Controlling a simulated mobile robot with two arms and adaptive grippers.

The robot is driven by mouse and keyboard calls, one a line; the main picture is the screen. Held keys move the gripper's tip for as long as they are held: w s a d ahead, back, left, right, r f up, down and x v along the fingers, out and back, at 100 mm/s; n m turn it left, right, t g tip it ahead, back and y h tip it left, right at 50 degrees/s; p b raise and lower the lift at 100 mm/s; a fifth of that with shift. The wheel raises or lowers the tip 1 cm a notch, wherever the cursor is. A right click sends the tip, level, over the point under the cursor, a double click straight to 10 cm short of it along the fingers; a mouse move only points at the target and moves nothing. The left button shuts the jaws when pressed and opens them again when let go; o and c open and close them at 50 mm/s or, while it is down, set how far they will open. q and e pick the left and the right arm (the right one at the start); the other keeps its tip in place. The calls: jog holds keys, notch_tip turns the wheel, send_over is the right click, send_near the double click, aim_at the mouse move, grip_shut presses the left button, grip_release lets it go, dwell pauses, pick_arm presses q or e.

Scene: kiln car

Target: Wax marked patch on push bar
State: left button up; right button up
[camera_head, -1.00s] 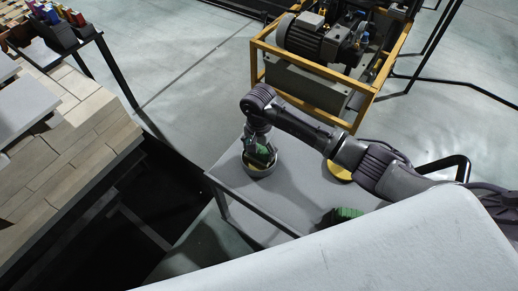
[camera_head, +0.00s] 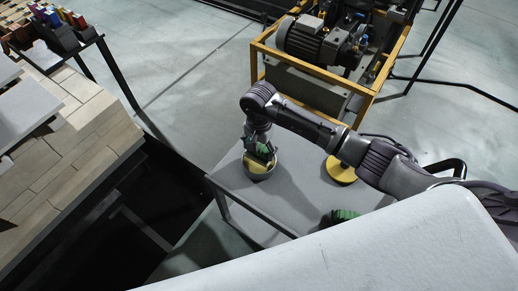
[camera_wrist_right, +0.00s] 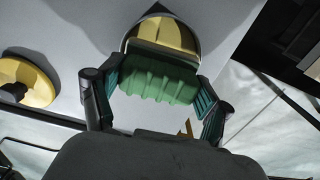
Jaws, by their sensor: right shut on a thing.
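My right gripper (camera_head: 260,150) is shut on a green ribbed pad, which shows between its fingers in the right wrist view (camera_wrist_right: 160,78). It holds the pad at a round grey tin (camera_head: 261,176) with yellow wax-like material inside, near the left corner of a grey cart top (camera_head: 284,210). The tin's yellow contents also show beyond the pad in the right wrist view (camera_wrist_right: 163,33). I cannot tell whether pad and yellow material touch. A black looped bar (camera_head: 452,163), possibly the push bar, shows at the cart's right; no marked patch is visible. My left gripper is out of view.
A yellow disc (camera_head: 340,172) and a second green item (camera_head: 345,214) lie on the cart top. A pale surface (camera_head: 390,250) covers the lower right. A yellow-framed motor unit (camera_head: 315,55) stands behind; stacked bricks (camera_head: 80,150) stand left, across a dark gap.

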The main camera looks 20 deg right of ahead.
aim_at(259, 147)
jog(key=shift+r+p, duration=1.1)
jog(key=shift+r, duration=1.05)
